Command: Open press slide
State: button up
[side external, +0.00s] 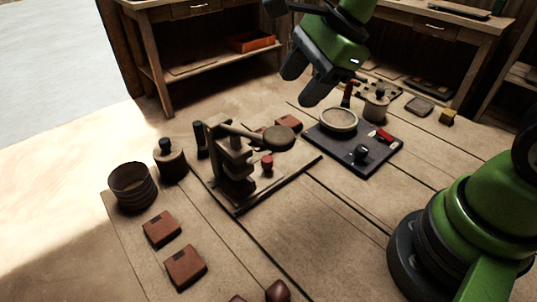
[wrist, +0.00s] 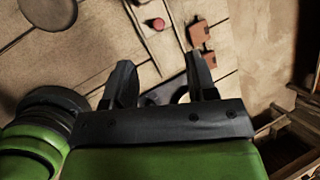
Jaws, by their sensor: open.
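The press (side external: 232,165) is a dark frame on a wooden base at the centre-left of the table. Its long lever ends in a round head (side external: 278,138). A red knob (side external: 267,162) stands low beside the frame, under the head; I cannot tell for sure which part is the slide. The red knob also shows near the top of the wrist view (wrist: 158,23). My gripper (side external: 303,82) is open and empty, in the air above and behind the press, apart from it. Both fingers show in the wrist view (wrist: 161,68), with the knob beyond them.
A ribbed pot (side external: 133,187) and a lidded jar (side external: 171,160) stand left. Brown tiles (side external: 185,267) lie in front.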

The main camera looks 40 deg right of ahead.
aim_at(267, 159)
jog(key=w+f+m, duration=0.1)
jog(key=f+m, duration=0.1)
jog(key=f, duration=0.4)
jog(key=w+a+f+m, duration=0.1)
jog(key=w+f+m, duration=0.1)
jog(key=f, duration=0.4)
jog(key=w+a+f+m+g, duration=0.1)
jog(key=w+f+m, duration=0.1)
jog(key=f, duration=0.4)
jog(key=shift+w+a+m+h, duration=0.1)
jog(key=shift+m+h, duration=0.2)
jog(key=shift+r, duration=0.1)
